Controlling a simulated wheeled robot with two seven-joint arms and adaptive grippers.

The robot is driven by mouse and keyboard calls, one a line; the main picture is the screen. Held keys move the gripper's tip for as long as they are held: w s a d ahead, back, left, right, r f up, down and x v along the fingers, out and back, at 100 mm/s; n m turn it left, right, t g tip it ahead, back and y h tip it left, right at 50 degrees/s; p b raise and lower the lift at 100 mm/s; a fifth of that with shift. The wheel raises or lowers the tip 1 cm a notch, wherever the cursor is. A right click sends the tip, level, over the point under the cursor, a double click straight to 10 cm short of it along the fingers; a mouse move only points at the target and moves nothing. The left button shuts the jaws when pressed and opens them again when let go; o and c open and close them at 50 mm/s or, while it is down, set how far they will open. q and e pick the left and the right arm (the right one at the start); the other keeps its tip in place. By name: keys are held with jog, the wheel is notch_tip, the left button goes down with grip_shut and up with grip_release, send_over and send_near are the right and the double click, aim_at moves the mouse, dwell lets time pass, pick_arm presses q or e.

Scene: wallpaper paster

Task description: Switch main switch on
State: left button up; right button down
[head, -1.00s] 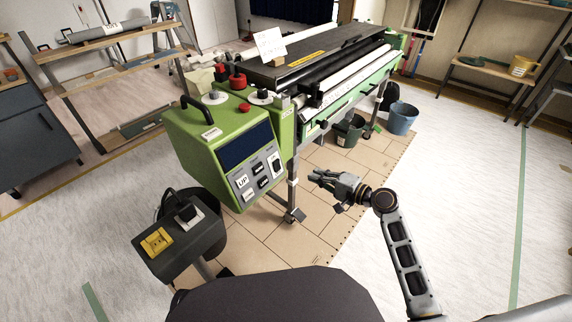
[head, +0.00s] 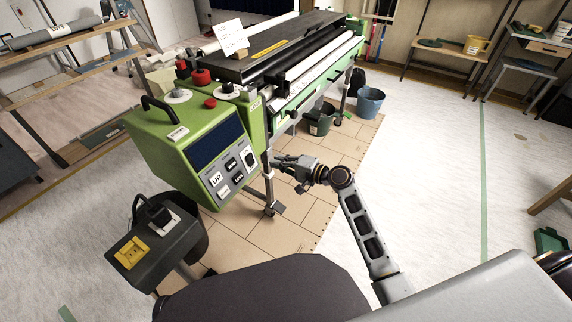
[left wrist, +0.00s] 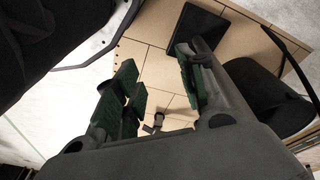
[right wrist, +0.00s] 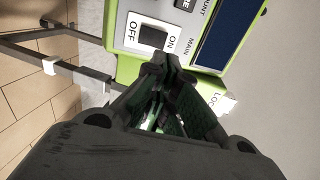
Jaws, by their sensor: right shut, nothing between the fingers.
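The main switch (right wrist: 152,37) is a black rocker on a white plate, marked OFF on its left and ON on its right in the right wrist view. In the head view it is the small switch (head: 250,157) at the right of the green machine's control panel (head: 229,173). My right gripper (head: 279,162) is shut and empty, just right of the panel. In the right wrist view its fingertips (right wrist: 172,62) overlap the plate's edge near the ON mark; contact cannot be told. My left gripper (left wrist: 158,88) is open and empty above the floor, out of the head view.
A dark box with a yellow socket (head: 132,252) stands in front of the machine. A machine leg (head: 268,185) is below my right gripper. Green and blue buckets (head: 369,101) stand behind.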

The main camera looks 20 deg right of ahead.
aim_at(250, 153)
jog(key=shift+b+x, duration=0.7)
jog(key=shift+x, duration=3.7)
pick_arm(q)
jog(key=shift+w+d+r+t, duration=0.15)
jog(key=shift+w+r, duration=0.05)
jog(key=shift+r, duration=0.4)
jog(key=shift+w+d+r+t, duration=0.15)
jog(key=shift+w+r, duration=0.05)
jog(key=shift+r, duration=0.4)
jog(key=shift+s+f, duration=0.15)
pick_arm(e)
jog(key=shift+w+p, duration=0.1)
jog(key=shift+p, duration=0.45)
jog(key=shift+w+a+g+h+p, duration=0.15)
jog(key=shift+g+h+p, duration=0.15)
jog(key=shift+p, duration=0.55)
pick_arm(q)
notch_tip(250, 153, down, 6)
jog(key=a, duration=0.1)
jog(key=shift+a, duration=0.15)
jog(key=shift+r, duration=0.2)
